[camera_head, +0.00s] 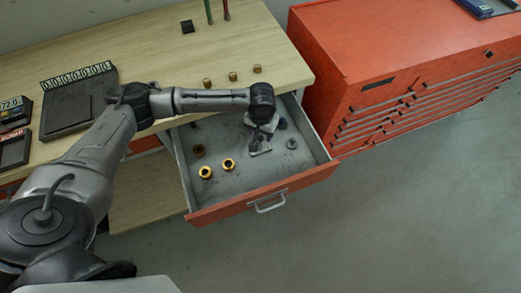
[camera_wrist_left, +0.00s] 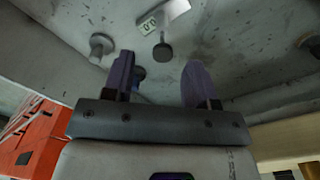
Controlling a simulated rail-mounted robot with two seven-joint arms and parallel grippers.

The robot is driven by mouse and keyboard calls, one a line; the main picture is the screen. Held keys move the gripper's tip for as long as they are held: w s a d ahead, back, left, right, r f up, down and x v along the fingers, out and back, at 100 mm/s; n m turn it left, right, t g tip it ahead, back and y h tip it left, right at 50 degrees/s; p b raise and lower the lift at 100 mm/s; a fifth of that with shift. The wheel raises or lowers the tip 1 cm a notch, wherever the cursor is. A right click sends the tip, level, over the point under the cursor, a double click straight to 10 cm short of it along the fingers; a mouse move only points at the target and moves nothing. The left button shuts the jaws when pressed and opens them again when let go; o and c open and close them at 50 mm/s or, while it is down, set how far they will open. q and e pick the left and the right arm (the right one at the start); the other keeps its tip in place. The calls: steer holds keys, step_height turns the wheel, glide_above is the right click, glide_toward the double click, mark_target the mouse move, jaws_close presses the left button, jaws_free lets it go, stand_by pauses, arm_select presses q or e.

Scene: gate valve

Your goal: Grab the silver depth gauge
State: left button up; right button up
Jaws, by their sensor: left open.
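The silver depth gauge (camera_head: 260,150) lies in the open drawer, with a small display; in the left wrist view it (camera_wrist_left: 172,14) is at the top, its display reading 0.0, with a dark round part just below it. My left gripper (camera_head: 266,131) points down into the drawer beside the gauge. In the left wrist view its two fingers (camera_wrist_left: 158,68) are apart, with nothing held between them. The gauge appears ahead of the fingertips; I cannot tell whether they touch. My right gripper is not in view.
The drawer (camera_head: 315,172) also holds brass fittings (camera_head: 228,164) and a grey round-headed part (camera_head: 291,143). A small blue thing (camera_wrist_left: 139,73) shows by the left finger. Drawer walls surround the gripper. A red cabinet (camera_head: 365,60) stands right of the wooden bench (camera_head: 150,50).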

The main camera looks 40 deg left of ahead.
mark_target(260, 137)
arm_select(q)
steer(key=shift+s+a+f+b, duration=0.1)
steer(key=shift+f+b, duration=0.35)
steer(key=shift+f, duration=1.05)
steer(key=shift+s+f+b, duration=0.1)
steer(key=shift+f+b, duration=0.3)
steer(key=shift+f, duration=1.05)
jaws_close()
